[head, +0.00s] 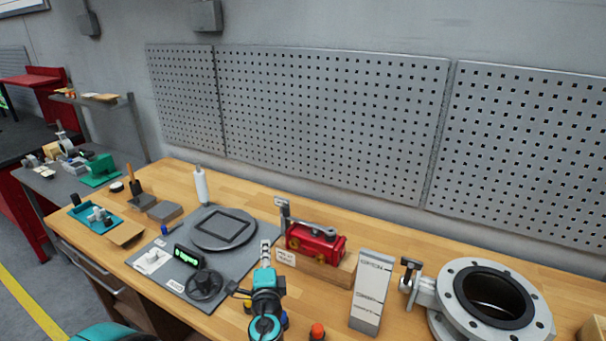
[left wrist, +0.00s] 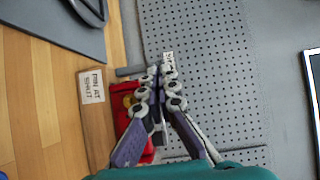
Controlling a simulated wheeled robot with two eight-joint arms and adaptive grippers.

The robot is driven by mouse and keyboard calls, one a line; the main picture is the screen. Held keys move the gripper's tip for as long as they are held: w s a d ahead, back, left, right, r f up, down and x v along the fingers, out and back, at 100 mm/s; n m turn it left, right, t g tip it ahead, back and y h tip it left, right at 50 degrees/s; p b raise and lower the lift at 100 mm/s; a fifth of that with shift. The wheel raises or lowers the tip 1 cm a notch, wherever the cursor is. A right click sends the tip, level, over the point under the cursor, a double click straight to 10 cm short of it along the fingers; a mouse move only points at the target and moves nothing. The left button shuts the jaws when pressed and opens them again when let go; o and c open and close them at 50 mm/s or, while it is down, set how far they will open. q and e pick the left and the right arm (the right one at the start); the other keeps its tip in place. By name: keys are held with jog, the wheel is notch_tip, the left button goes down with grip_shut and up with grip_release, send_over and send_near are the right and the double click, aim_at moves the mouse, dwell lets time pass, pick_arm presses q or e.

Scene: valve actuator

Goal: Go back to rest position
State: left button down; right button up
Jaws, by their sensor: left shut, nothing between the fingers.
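My left gripper (head: 265,245) reaches up from the bottom middle of the head view, over the bench just left of the red actuator. It is shut, with nothing between its fingers. In the left wrist view its fingertips (left wrist: 164,72) are together and partly cover the red actuator. The red actuator (head: 312,243) sits on a wooden block (head: 335,268) with a grey lever (head: 305,222) above it. A small white label (head: 286,257) stands at the block's left end. The right gripper is not in view.
A flanged metal valve (head: 540,318) stands at the right, with a white sloped sign (head: 372,285) left of it. A grey panel (head: 225,277) with a round plate (head: 205,236) and handwheel (head: 204,285) lies left. A white bottle (head: 201,185) stands behind. Pegboards (head: 330,120) line the wall.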

pick_arm(q)
jog(key=s+a+f+n+g+y, duration=0.1)
jog(key=s+a+n+g, duration=0.5)
jog(key=s+a+n, duration=0.35)
jog(key=s+d+f+n+g+h, duration=0.2)
jog(key=s+d+n, duration=0.1)
jog(key=s, duration=0.5)
jog(key=s+d+f+n+g+h, duration=0.2)
jog(key=s+d+f+n, duration=0.1)
jog(key=s, duration=0.5)
jog(key=shift+s+d+f+h, duration=0.2)
jog(key=shift+s+d+h, duration=0.2)
jog(key=shift+d, duration=0.45)
